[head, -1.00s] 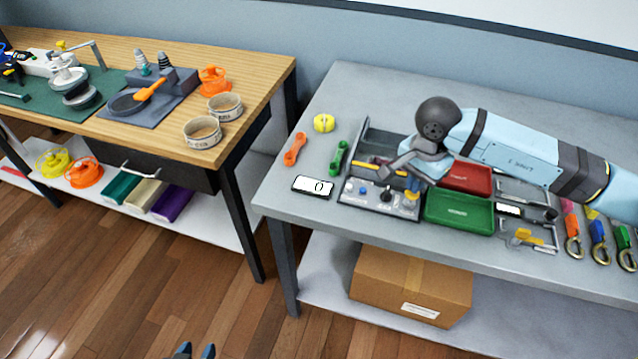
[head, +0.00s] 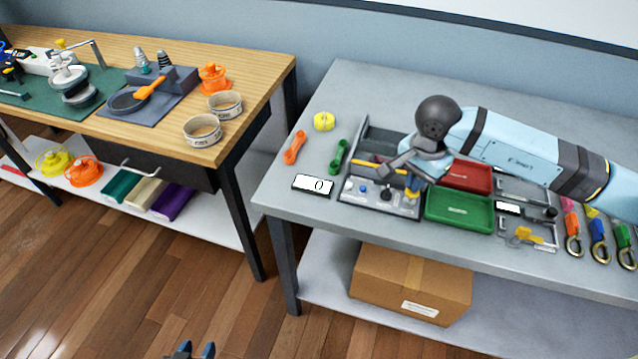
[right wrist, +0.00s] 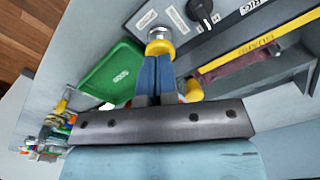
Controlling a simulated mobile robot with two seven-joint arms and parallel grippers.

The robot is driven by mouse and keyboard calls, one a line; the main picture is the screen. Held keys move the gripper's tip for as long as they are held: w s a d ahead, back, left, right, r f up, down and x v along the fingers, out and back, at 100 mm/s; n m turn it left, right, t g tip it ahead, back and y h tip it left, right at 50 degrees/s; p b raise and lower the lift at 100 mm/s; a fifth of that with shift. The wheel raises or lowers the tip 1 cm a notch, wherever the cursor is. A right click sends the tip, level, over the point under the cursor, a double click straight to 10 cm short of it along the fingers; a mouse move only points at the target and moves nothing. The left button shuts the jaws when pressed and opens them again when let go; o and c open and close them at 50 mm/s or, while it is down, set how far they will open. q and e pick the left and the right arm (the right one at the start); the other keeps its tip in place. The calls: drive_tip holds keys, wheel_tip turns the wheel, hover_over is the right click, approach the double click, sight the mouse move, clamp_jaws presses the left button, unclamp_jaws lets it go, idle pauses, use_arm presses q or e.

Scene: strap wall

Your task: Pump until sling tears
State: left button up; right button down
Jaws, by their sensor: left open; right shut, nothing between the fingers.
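The test rig (head: 352,160) is a grey open-topped frame with a control panel (head: 366,199) along its front. A dark red strap (right wrist: 225,68), likely the sling, lies beside a yellow guard bar (right wrist: 262,46) in the right wrist view. My right gripper (head: 412,188) is shut and empty, its blue fingers over the panel's right end. In the right wrist view its tips (right wrist: 155,60) meet a yellow and silver plunger (right wrist: 159,34); whether they press it I cannot tell. A white display (head: 317,185) reads 0. My left gripper (head: 196,350) is open at the bottom edge, away from the tables.
A green tray (head: 459,226) and a red tray (head: 480,178) stand right of the rig. Orange (head: 294,148) and green (head: 339,157) straps and a yellow roll (head: 324,122) lie left. Several hooked straps (head: 598,240) lie at the right. A wooden bench (head: 250,85) stands left.

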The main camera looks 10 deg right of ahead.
drive_tip(key=shift+r+p, duration=0.7)
drive_tip(key=shift+r, duration=0.65)
drive_tip(key=shift+r+p, duration=0.7)
drive_tip(key=shift+r, duration=0.95)
drive_tip(key=c, duration=1.7)
unclamp_jaws()
drive_tip(key=shift+r, duration=0.1)
wheel_tip(320, 180, up, 6)
drive_tip(key=shift+f+p, duration=0.1)
drive_tip(key=shift+p, duration=0.9)
